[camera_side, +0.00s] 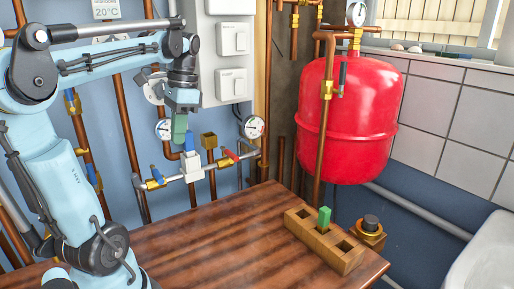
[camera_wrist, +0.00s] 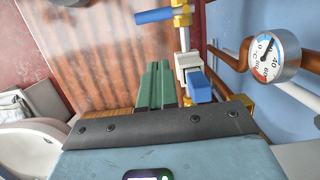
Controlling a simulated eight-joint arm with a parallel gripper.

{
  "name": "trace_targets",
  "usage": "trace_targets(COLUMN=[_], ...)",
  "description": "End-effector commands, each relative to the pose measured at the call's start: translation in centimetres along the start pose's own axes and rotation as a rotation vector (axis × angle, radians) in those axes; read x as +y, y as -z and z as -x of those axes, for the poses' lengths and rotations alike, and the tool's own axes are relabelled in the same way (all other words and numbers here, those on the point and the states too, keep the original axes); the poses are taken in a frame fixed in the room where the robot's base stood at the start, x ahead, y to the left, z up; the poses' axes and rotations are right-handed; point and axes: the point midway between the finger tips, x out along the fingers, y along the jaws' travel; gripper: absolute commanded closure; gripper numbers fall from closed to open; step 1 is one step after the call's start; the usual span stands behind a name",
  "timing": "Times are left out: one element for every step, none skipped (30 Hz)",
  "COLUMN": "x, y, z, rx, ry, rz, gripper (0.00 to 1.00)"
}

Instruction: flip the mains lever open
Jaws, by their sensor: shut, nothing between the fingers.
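My gripper (camera_side: 180,128) has green fingers that sit close together, and it hangs above the valve manifold. Beneath it is a white valve body (camera_side: 192,162) with an upright blue piece (camera_side: 189,140) on top, just beside the fingertips. A blue lever handle (camera_side: 157,174) is at the manifold's left end and a red lever handle (camera_side: 231,156) at its right. I cannot tell which is the mains lever. In the wrist view the green fingers (camera_wrist: 157,84) are beside the blue piece (camera_wrist: 198,85), and a blue handle (camera_wrist: 160,15) shows at the top. Contact is unclear.
A gauge (camera_side: 253,127) stands right of the manifold. A red tank (camera_side: 347,120) hangs at right. A wooden block (camera_side: 301,223) holding a green peg (camera_side: 324,218) and a black-topped brass fitting (camera_side: 369,232) are on the right of the table (camera_side: 215,240). Copper pipes line the wall.

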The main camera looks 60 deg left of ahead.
Motion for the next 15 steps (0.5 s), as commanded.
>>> trace_targets(x=[0.0,0.0,0.0,0.0,0.0,0.0,0.0,0.0,0.0,0.0,0.0,0.0,0.0,0.0,0.0], y=[0.0,0.0,0.0,0.0,0.0,0.0,0.0,0.0,-0.6,-1.0,-1.3,-1.6,-1.9,-2.1,-2.3], z=[-0.9,-1.4,-2.1,-2.6,-3.0,-3.7,-4.1,-4.5,-5.0,-5.3,-5.6,-6.0,-6.2,-6.4,-6.6], rx=[0.000,0.000,0.000,0.000,0.000,0.000,0.000,0.000,0.000,0.000,0.000,0.000,0.000,0.000,0.000], ry=[0.000,0.000,0.000,0.000,0.000,0.000,0.000,0.000,0.000,0.000,0.000,0.000,0.000,0.000,0.000], rz=[0.001,0.000,0.000,0.000,0.001,0.001,0.001,0.001,0.005,0.004,0.003,0.004,0.004,0.003,0.002], gripper=[1.00,1.00,1.00,1.00,1.00,1.00,1.00,1.00,1.00,1.00,1.00,1.00,1.00,1.00,1.00])
